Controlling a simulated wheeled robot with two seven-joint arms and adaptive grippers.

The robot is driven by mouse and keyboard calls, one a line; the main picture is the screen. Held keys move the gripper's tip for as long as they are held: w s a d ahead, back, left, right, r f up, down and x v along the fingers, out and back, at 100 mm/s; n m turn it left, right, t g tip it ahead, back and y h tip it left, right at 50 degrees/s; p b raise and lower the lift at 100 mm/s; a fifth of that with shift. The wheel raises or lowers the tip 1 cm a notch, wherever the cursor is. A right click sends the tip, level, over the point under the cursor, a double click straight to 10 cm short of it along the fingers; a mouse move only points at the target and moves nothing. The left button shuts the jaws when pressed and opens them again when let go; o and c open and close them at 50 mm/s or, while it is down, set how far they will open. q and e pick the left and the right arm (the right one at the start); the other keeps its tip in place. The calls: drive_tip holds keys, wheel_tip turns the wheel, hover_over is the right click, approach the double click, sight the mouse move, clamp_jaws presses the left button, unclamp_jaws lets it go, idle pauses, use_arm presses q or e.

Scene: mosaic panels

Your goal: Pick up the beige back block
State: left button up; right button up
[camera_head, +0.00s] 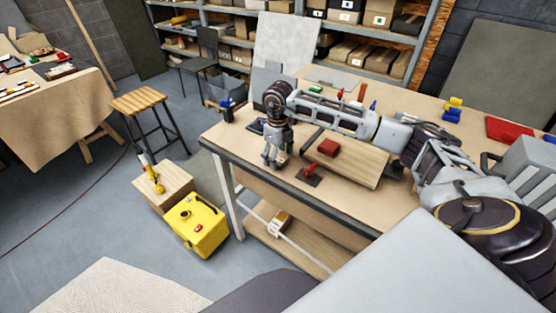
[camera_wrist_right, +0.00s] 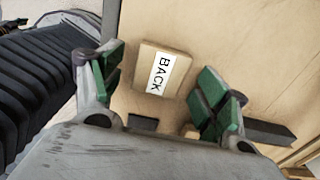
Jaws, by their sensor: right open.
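The beige back block (camera_wrist_right: 148,66) shows in the right wrist view as a small tan block with a white label reading BACK. It lies flat on a light wooden surface. My right gripper (camera_wrist_right: 155,92) is open, its green-padded fingers on either side of the block's near end in the picture, with nothing held. In the head view my right gripper (camera_head: 275,158) points down over the left part of the workbench (camera_head: 225,138). The back block cannot be made out there, behind or below the gripper. My left gripper is not in view.
Dark bars (camera_wrist_right: 268,132) lie near the fingers. A yellow case (camera_head: 200,225) stands on the floor.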

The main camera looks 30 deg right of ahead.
drive_tip(key=shift+f, duration=0.4)
drive_tip(key=c, duration=1)
